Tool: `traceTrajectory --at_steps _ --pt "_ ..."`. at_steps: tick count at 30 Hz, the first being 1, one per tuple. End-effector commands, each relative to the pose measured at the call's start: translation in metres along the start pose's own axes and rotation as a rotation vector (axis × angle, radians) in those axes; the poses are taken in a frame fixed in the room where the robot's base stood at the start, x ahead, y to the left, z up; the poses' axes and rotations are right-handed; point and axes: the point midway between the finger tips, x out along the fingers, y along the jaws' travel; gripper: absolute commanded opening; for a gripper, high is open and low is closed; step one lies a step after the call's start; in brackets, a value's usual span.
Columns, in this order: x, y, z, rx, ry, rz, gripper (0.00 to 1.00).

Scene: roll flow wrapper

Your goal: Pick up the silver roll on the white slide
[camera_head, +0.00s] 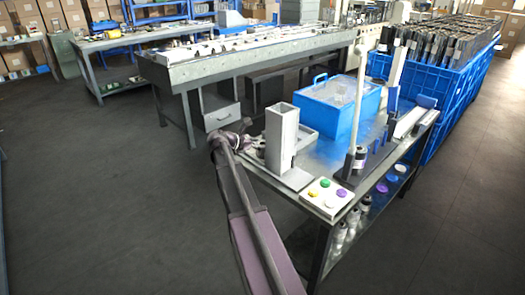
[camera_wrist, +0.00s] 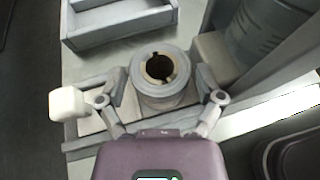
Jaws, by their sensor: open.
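The silver roll (camera_wrist: 163,76) shows in the wrist view as a short grey cylinder with a dark round hole, seen from above. My gripper (camera_wrist: 161,82) is open, with one finger on the left of the roll and one on the right. I cannot tell whether either finger touches it. A pale slide surface (camera_wrist: 93,126) shows partly below and left of the roll; my gripper hides much of it. In the head view my gripper (camera_head: 243,140) is at the bench's left end, beside the tall white-grey holder (camera_head: 281,134). The roll is hard to make out there.
The metal bench (camera_head: 265,176) carries a blue bin (camera_head: 340,103) and a button panel (camera_head: 325,196). In the wrist view a grey tray (camera_wrist: 75,40) lies beyond the roll, a ribbed bluish-grey body (camera_wrist: 266,32) stands close on the right, and a pale block (camera_wrist: 68,104) is by the left finger.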

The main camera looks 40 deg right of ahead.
Motion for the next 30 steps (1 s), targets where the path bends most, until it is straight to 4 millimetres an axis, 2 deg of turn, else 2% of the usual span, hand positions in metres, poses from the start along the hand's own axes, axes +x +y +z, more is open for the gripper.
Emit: traceTrajectory --at_steps 2,5,6,9,20,30 --pt "0.0 0.0 0.0 0.0 0.0 0.0 0.86" --pt "0.0 0.0 0.0 0.0 0.0 0.0 0.59" --pt "0.0 0.0 0.0 0.0 0.0 0.0 0.47" --pt "0.0 0.0 0.0 0.0 0.0 0.0 0.22" --pt "-0.001 0.0 0.002 0.0 0.0 0.0 0.22" --pt "-0.007 0.0 0.018 0.0 0.0 0.0 0.22"
